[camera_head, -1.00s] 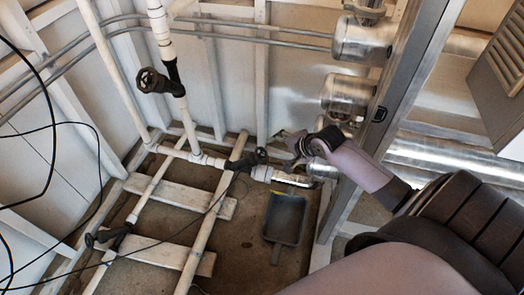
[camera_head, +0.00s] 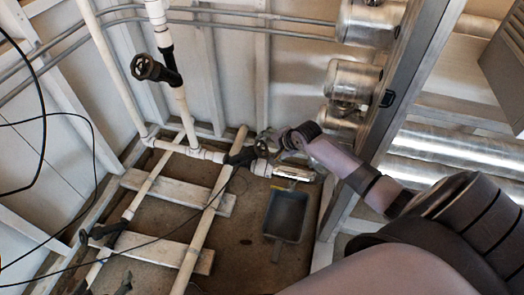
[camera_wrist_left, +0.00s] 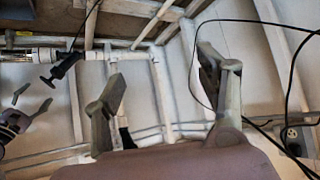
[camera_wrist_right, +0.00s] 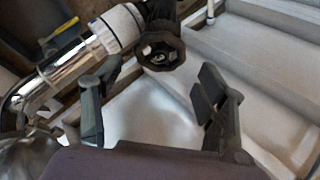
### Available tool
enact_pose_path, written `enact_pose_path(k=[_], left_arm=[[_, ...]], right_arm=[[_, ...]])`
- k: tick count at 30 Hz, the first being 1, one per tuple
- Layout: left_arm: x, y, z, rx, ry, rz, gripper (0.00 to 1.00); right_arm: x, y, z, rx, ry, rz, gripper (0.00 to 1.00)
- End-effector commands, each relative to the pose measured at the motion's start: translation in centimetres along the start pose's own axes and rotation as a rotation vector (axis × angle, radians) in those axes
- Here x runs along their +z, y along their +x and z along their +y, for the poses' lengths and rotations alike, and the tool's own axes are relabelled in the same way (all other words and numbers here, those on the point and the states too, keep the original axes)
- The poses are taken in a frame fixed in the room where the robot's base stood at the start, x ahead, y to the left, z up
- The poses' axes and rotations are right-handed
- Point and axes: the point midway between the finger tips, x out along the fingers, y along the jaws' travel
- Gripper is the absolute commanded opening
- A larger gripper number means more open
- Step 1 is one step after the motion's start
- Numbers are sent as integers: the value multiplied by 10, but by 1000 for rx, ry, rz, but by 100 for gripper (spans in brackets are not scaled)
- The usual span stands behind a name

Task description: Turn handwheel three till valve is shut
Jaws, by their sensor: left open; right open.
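Three dark handwheels show in the head view: one on the upright white pipe (camera_head: 145,67), one on the floor pipe near my right gripper (camera_head: 260,148), and one at the lower left (camera_head: 84,237). No number is readable on any. In the right wrist view the black handwheel (camera_wrist_right: 160,52) lies just beyond my open right gripper (camera_wrist_right: 158,75), in line with the gap; contact is not visible. My left gripper (camera_wrist_left: 160,80) is open and empty. The left wrist view also shows a handwheel (camera_wrist_left: 47,82) beside my right gripper (camera_wrist_left: 32,100).
A grey dustpan-like tray (camera_head: 287,216) lies on the floor right of the white pipes (camera_head: 207,225). Shiny metal cylinders (camera_head: 352,82) and a metal post (camera_head: 420,75) stand on the right. Black cables (camera_head: 90,145) hang on the left.

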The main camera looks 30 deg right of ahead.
Motion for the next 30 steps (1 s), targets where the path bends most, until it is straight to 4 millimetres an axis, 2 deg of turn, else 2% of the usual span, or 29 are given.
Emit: enact_pose_path(k=[8, 18, 24, 30], left_arm=[[-56, 5, 8, 17, 3, 282, 66], [-118, -15, 17, 38, 1, 621, 66], [-141, -30, 20, 47, -1, 765, 66], [-150, -38, 21, 51, -2, 827, 66]], right_arm=[[1, 27, 1, 0, 1, -1, 66], [0, 54, 1, 1, 0, -1, 66], [1, 64, 0, -1, 0, -1, 66], [1, 68, 1, 1, 0, -1, 66]])
